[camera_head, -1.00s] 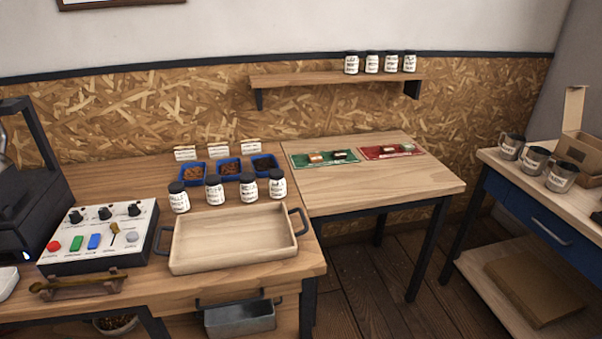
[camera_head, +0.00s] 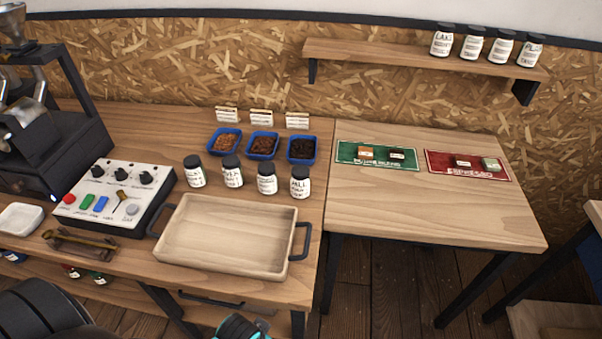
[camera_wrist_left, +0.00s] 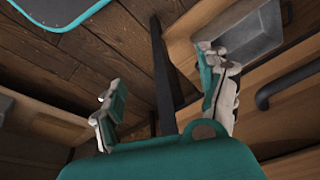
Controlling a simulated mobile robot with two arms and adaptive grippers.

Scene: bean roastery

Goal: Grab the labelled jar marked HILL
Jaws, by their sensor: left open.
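Four white-labelled jars with dark lids stand in a row behind the wooden tray: the far-left jar (camera_head: 194,171), second jar (camera_head: 232,171), third jar (camera_head: 267,179) and right-hand jar (camera_head: 300,182). Four similar jars stand on the wall shelf, from the left shelf jar (camera_head: 441,41) to the right shelf jar (camera_head: 529,50). The small lettering does not let me tell surely which is HILL. My left gripper (camera_wrist_left: 165,92) is open and empty, low by the table's front; part of it shows at the head view's bottom edge. My right gripper is not in view.
The wooden tray (camera_head: 225,235) with dark handles lies in front of the table jars. Blue bean dishes (camera_head: 263,145) stand behind them. A control box (camera_head: 117,195) is at left. The right-hand table (camera_head: 430,215) is mostly bare. A grey metal bin (camera_wrist_left: 250,35) is near my left gripper.

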